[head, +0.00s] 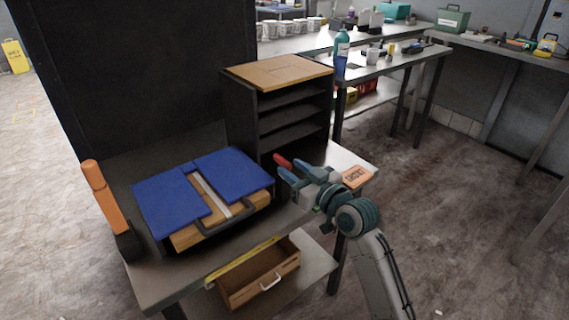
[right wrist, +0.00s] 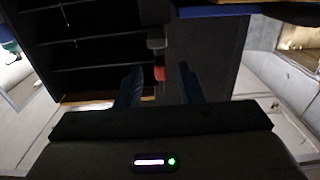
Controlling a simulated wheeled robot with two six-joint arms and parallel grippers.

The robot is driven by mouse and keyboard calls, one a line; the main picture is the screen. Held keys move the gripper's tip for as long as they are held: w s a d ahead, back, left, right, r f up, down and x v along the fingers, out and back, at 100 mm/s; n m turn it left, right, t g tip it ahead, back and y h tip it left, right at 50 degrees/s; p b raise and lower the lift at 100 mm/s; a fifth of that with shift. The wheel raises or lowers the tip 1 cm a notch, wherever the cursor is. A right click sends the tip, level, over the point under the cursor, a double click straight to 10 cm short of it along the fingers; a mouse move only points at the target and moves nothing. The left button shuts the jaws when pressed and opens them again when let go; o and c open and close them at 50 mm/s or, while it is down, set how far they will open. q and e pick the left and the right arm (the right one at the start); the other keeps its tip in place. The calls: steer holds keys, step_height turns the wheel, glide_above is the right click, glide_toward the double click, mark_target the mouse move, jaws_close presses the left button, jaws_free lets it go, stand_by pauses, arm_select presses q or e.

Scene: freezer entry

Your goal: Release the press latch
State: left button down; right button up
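A press-like box (head: 205,197) with two blue panels, a pale strip between them and a dark front handle (head: 226,218) lies on the dark table. A small red-ended part (head: 283,160) shows just beyond my right gripper (head: 290,169); I cannot tell for sure whether it is the latch. In the right wrist view the red part (right wrist: 160,70) hangs below a grey block (right wrist: 156,41), in line with the gap between the fingers. My right gripper is open, its blue fingers apart with no visible contact. My left gripper is not in view.
An upright orange handle (head: 97,181) on a dark base stands at the table's left edge. A dark shelf unit (head: 243,112) stands behind the gripper. An orange label (head: 355,177) lies on the table's right end. A wooden drawer (head: 262,285) is below. Open floor lies to the right.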

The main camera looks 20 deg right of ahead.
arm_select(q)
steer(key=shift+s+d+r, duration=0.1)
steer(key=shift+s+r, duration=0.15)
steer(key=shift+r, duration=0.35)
arm_select(e)
steer(key=v, duration=0.6)
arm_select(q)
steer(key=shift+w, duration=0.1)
